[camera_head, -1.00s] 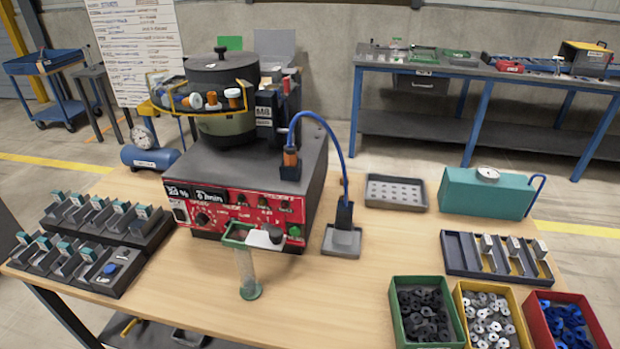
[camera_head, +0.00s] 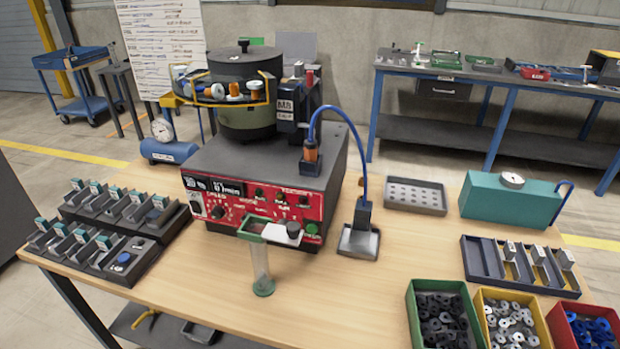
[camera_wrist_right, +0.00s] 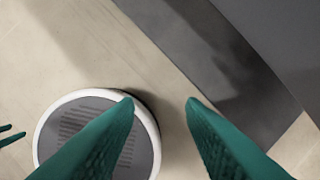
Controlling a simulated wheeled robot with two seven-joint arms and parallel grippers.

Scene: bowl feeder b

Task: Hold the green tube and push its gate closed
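The green tube (camera_head: 261,264) is a clear upright tube with a green foot, standing on the wooden table in front of the red control panel. Its green top frame (camera_head: 252,227) is at its upper end. The gate (camera_head: 278,233), a pale plate with a dark round knob, sticks out to the right of that frame. Neither gripper shows in the head view. In the right wrist view my right gripper (camera_wrist_right: 160,103) is open and empty above the floor, away from the tube. Two separated green tips at that view's left edge look like my left gripper (camera_wrist_right: 8,132), open.
The bowl feeder (camera_head: 245,95) on its grey housing stands behind the tube. A blue cable runs to a small grey tray (camera_head: 360,243) on its right. Fixture racks (camera_head: 95,255) stand left; green, yellow and red part bins stand right. The table around the tube is clear.

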